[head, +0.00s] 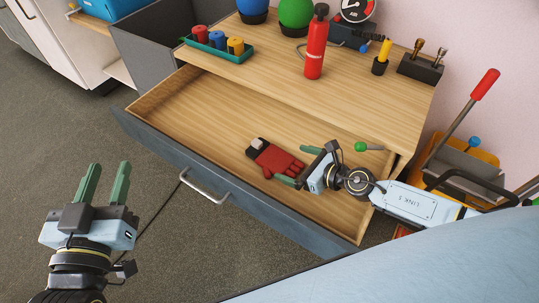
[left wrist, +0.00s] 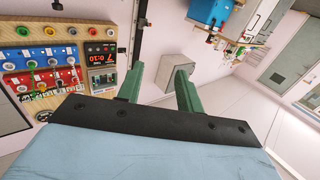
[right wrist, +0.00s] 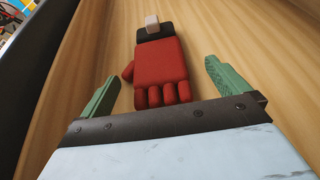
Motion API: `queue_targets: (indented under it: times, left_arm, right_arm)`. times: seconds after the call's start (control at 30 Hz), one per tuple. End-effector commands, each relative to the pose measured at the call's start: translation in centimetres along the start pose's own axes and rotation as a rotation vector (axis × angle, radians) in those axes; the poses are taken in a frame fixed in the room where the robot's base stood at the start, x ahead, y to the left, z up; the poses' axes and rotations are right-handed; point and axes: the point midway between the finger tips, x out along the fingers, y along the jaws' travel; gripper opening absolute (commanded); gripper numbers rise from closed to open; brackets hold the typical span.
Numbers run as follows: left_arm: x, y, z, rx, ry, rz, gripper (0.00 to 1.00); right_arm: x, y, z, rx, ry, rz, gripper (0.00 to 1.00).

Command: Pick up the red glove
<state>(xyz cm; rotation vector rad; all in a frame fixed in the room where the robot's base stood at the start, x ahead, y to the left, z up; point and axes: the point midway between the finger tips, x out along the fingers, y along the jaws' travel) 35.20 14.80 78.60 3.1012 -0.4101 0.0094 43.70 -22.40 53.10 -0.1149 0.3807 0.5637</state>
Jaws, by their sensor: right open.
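The red glove (head: 274,158) lies flat in the open wooden drawer (head: 205,115). It has a black cuff with a pale tab. My right gripper (head: 294,166) is open inside the drawer, at the finger end of the glove. In the right wrist view the glove (right wrist: 160,72) lies between the two green fingers (right wrist: 160,85), with its fingertips near the palm and its cuff pointing away; it is not gripped. My left gripper (head: 107,184) is open and empty above the floor, left of the drawer. Its spread fingers also show in the left wrist view (left wrist: 160,80).
A green-handled tool (head: 362,147) lies in the drawer beyond my right gripper. On the worktop above stand a red extinguisher (head: 315,48), a green tray (head: 217,50) with colored spools, and a dark holder (head: 420,67). The drawer's front wall has a metal handle (head: 203,188).

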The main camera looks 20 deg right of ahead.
Motion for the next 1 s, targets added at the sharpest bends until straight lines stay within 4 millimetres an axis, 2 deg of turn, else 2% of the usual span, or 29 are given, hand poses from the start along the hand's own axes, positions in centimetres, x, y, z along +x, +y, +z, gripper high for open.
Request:
queue_targets:
  times: [0.03,0.27,0.43,0.6,0.9,1.0]
  left_arm:
    - [0.0,0.1,-0.1,0.000,0.012,0.002,0.36]
    - [0.1,0.2,-0.6,-0.002,0.046,0.004,0.36]
    - [0.0,0.5,-2.4,-0.006,0.159,0.013,0.36]
    - [-0.3,0.8,-4.1,-0.011,0.264,0.021,0.36]
    - [-0.4,0.9,-4.7,-0.012,0.292,0.023,0.36]
    - [-0.4,0.9,-4.7,-0.012,0.292,0.023,0.36]
  right_arm:
    - [0.8,0.0,0.0,0.002,-0.001,0.000,1.00]
    - [2.3,0.2,-0.1,0.003,0.000,0.001,1.00]
    - [5.1,0.6,-0.2,0.002,-0.002,0.001,1.00]
    - [6.5,0.4,-0.2,0.004,0.000,-0.001,1.00]
    - [6.8,0.5,-0.2,0.003,0.001,0.000,1.00]
    - [6.8,0.5,-0.2,0.003,0.001,0.000,0.88]
